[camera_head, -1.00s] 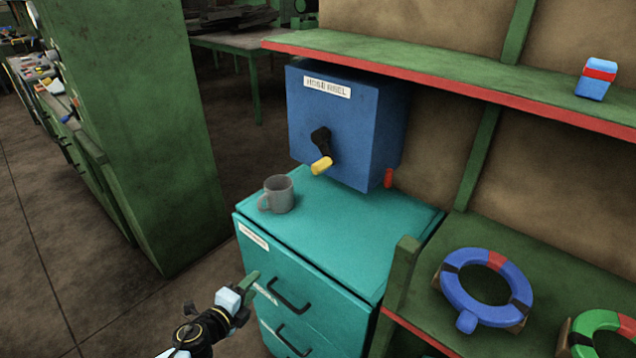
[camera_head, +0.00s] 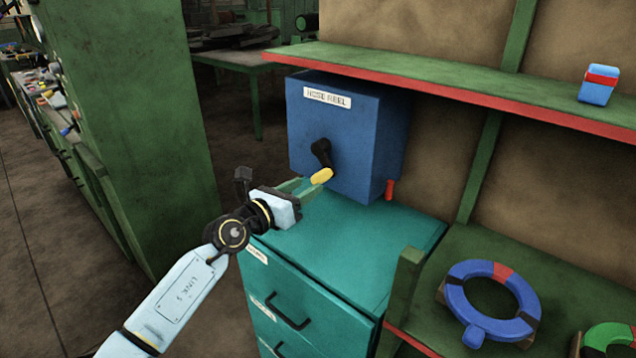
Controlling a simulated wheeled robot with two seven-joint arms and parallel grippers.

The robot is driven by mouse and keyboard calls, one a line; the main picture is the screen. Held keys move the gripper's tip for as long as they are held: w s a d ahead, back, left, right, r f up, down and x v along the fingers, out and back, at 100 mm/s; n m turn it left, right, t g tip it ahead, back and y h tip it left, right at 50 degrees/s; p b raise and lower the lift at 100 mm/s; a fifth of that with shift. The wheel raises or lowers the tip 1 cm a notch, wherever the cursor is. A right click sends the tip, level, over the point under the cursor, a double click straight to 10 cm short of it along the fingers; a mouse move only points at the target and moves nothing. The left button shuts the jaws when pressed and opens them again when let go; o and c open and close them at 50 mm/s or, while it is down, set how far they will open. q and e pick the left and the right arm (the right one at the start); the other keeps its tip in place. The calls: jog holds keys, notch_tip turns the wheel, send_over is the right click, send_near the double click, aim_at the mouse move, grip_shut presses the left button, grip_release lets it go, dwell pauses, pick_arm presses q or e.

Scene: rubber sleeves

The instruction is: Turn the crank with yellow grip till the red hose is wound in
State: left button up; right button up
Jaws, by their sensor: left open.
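The blue hose reel box (camera_head: 345,130) sits above the teal cabinet, with a black crank (camera_head: 321,152) on its front. The crank's yellow grip (camera_head: 322,176) points down and toward me. A short red hose end (camera_head: 390,189) shows at the box's lower right. My left gripper (camera_head: 308,184) is open, with its green fingers right beside the yellow grip. I cannot tell whether the grip lies between the fingers or they touch it. My right gripper is not in view.
A green shelf with a red edge (camera_head: 450,96) juts out at the upper right. A blue ring (camera_head: 465,315) lies on the lower shelf.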

aim_at(314, 181)
pick_arm(q)
jog(key=b+x, duration=0.1)
jog(key=x, duration=0.4)
jog(key=shift+w+d+b, duration=0.1)
jog(key=shift+w+b, duration=0.05)
jog(key=shift+b, duration=0.25)
jog(key=c, duration=1)
grip_shut()
jog(key=shift+w, duration=0.1)
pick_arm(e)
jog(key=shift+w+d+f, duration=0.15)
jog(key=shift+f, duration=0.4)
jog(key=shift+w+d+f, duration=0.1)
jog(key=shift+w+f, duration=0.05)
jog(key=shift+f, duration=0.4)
